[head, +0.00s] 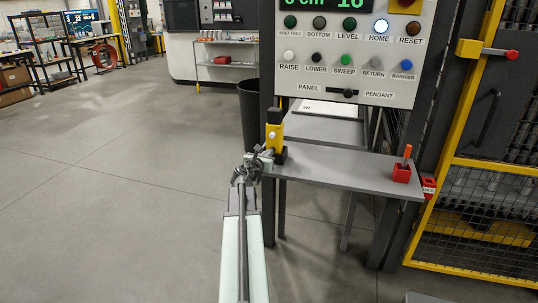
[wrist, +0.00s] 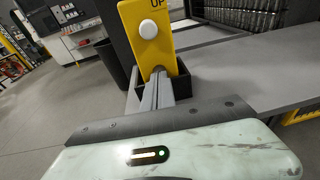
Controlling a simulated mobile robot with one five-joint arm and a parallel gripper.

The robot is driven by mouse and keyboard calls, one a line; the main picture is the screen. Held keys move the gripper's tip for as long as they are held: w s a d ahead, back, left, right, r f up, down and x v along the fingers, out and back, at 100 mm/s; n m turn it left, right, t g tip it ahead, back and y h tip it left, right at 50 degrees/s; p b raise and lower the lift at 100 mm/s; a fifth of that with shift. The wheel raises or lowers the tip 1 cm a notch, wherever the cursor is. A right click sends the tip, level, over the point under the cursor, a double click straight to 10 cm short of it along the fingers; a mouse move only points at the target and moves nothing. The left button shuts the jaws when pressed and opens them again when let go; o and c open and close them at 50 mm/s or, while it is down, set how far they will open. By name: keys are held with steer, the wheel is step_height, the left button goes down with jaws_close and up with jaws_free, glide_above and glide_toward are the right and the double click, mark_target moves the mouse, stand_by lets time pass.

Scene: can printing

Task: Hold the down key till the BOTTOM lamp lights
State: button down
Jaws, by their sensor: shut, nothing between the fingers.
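A yellow pendant (head: 274,127) stands in a black holder (wrist: 182,80) on the grey shelf's left end. In the wrist view, its white key (wrist: 148,29) sits under the label UP. My gripper (wrist: 158,74) is shut and empty, with its fingertips at the pendant's lower face below that key. The fingers hide whatever key is there, and I cannot tell whether they touch it. In the head view, my gripper (head: 266,156) is beside the pendant's base. The BOTTOM lamp (head: 319,22) on the panel is dark. The HOME lamp (head: 380,26) is lit white.
The grey shelf (head: 335,172) is mostly clear, with a red block and orange-handled item (head: 402,170) at its right end. The panel's PANEL/PENDANT selector (head: 344,93) is above. A dark bin (head: 249,112) stands behind, and a yellow mesh fence (head: 480,220) at right. Floor at left is open.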

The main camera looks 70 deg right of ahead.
steer(key=shift+d, duration=1)
steer(key=shift+a, duration=0.1)
stand_by(1.8)
